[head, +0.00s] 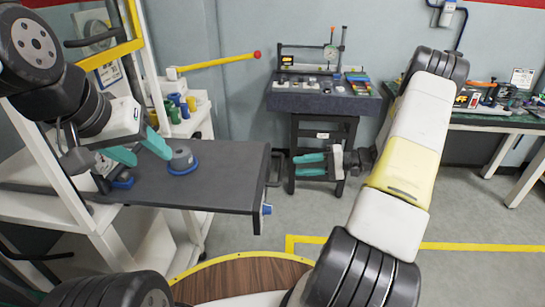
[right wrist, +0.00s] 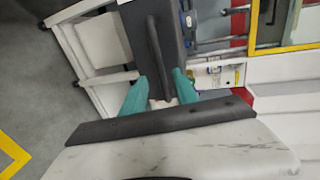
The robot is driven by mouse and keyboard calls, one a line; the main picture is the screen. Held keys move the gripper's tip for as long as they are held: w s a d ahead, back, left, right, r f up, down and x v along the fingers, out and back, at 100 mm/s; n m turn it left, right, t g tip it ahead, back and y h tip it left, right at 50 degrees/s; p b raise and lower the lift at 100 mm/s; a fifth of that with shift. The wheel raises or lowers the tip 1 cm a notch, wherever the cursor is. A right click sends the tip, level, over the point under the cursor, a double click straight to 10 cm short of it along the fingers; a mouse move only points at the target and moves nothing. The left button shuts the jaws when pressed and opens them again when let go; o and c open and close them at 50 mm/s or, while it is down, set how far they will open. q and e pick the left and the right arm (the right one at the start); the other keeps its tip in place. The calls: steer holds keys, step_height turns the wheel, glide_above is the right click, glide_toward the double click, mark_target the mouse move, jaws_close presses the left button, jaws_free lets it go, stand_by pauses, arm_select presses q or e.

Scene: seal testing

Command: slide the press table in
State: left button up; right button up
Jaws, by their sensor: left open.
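The press table (head: 225,190) is a dark grey slab standing out to the right from a white frame. A dark bar handle (head: 277,166) is on its right end; it also shows in the right wrist view (right wrist: 155,50). My right gripper (head: 295,164) is open, its teal fingers pointing left at the handle with a small gap in the head view. In the right wrist view, the handle appears between the fingertips (right wrist: 160,78). My left gripper (head: 150,150) is open above the table, beside a grey cylinder with a blue ring (head: 182,160). No grip on either is seen.
The white frame (head: 110,240) has yellow bars and a yellow lever with a red knob (head: 225,61). Coloured spools (head: 180,105) stand behind the table. A dark bench with a gauge (head: 325,98) is at the back; another bench (head: 500,118) is at right. Floor between is clear.

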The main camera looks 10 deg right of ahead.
mark_target(281, 166)
steer(key=x, duration=0.7)
steer(key=shift+w+a, duration=0.1)
steer(key=shift+a, duration=0.15)
jaws_close()
stand_by(1.1)
